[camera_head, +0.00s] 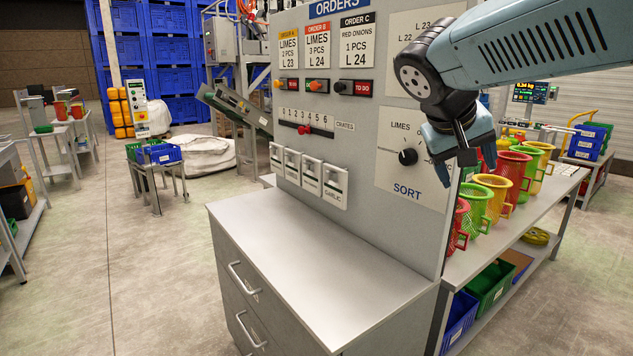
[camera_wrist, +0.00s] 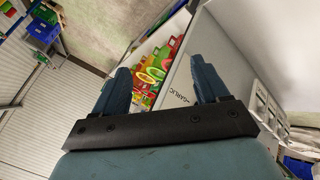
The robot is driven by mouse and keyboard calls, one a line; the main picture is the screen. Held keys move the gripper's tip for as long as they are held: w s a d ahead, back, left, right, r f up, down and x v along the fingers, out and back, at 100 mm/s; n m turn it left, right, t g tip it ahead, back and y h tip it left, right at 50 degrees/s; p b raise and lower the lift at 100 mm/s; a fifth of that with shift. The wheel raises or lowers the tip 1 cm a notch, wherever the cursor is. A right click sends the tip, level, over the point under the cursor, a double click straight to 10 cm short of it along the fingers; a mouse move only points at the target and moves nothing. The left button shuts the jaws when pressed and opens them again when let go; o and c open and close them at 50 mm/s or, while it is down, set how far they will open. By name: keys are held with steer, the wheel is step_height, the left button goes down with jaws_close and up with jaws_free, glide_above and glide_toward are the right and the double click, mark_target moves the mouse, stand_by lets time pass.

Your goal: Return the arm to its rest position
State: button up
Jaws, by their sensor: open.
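My gripper (camera_head: 462,150) hangs from my blue-grey arm at the upper right in the head view. It is in front of the right part of the orders panel (camera_head: 375,100), close to the SORT dial (camera_head: 408,157). In the wrist view my gripper (camera_wrist: 165,90) shows two blue fingers spread wide apart with nothing between them. Behind the fingers the panel's edge and the coloured mesh baskets show, tilted by the camera's angle. Whether the gripper touches the panel cannot be told.
A grey cabinet top (camera_head: 310,255) below the panel is bare. Several red, green and yellow mesh baskets (camera_head: 495,195) stand on a bench at the right. A small table with blue crates (camera_head: 160,153) stands at the left. The concrete floor at the left is largely clear.

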steer(key=s+a+f+t+y, duration=0.1)
steer(key=s+a+f+y, duration=0.1)
steer(key=s+f+y, duration=0.4)
steer(key=s+f, duration=0.3)
steer(key=s, duration=0.1)
steer(key=shift+f+n, duration=0.15)
steer(key=shift+n, duration=0.15)
